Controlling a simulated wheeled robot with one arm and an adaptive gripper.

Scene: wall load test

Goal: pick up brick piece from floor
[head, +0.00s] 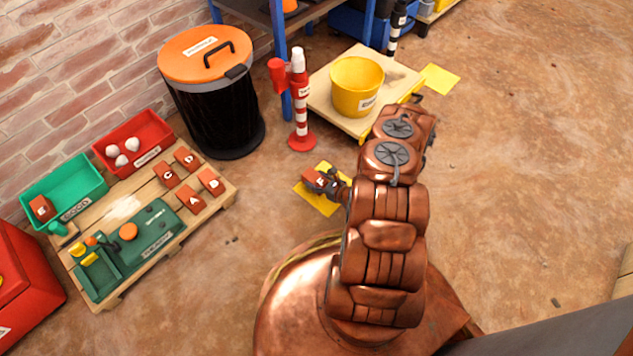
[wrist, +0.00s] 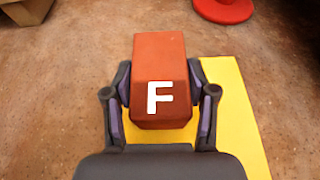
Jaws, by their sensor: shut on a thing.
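A red-brown brick piece (wrist: 158,60) marked with a white F is between the two fingers of my gripper (wrist: 160,97) in the wrist view. The fingers press on its left and right sides, and my gripper is shut on it. A yellow square (wrist: 238,110) on the floor lies under the brick. In the head view the brick (head: 316,179) and my gripper (head: 332,186) are over the yellow square (head: 318,206). I cannot tell whether the brick touches the floor.
A pallet (head: 127,281) at left bears lettered bricks, a green bin (head: 88,178), a red bin (head: 158,127) and a green tray (head: 150,246). A black barrel (head: 217,115), a red-and-white post (head: 300,105) and a yellow bucket (head: 357,88) stand behind. Floor at right is clear.

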